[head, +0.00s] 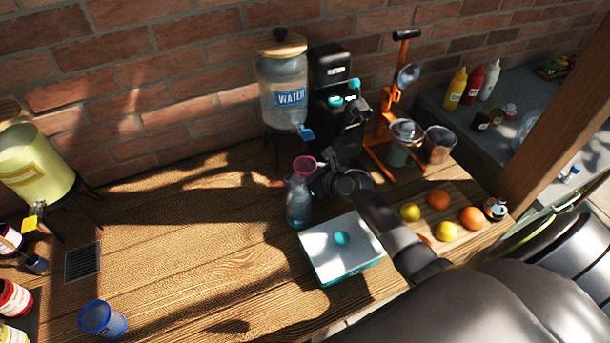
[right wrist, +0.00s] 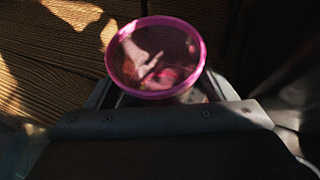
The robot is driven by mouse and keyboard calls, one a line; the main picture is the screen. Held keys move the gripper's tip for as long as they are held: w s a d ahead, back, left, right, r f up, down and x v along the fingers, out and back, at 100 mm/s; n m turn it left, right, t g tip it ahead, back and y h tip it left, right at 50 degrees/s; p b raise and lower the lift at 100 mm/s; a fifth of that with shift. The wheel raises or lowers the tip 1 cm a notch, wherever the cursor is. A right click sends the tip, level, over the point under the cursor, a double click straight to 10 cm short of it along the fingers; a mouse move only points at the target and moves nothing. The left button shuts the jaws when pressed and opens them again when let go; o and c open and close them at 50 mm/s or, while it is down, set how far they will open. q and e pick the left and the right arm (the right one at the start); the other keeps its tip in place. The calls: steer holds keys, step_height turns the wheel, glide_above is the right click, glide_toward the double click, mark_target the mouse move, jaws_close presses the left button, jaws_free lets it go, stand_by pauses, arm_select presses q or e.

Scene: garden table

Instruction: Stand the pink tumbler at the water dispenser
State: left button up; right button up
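The pink tumbler (head: 305,166) shows its rim in the middle of the head view, in front of the water dispenser (head: 283,92) and its blue tap (head: 306,133). In the right wrist view the tumbler's pink rim (right wrist: 155,57) faces the camera, looking empty. My right gripper (head: 318,182) has its fingers on both sides of the tumbler and appears shut on it. Its lower body is mostly hidden, so I cannot tell whether it touches the table. My left gripper is not in view.
A clear bottle (head: 298,205) stands just in front of the tumbler. A white-topped box (head: 340,262) is nearer, and a black coffee machine (head: 334,75) stands right of the dispenser. A blue tumbler (head: 103,318) is at front left.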

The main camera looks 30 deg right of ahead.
steer(key=shift+r, duration=0.15)
steer(key=v, duration=1.2)
steer(key=shift+p, duration=0.3)
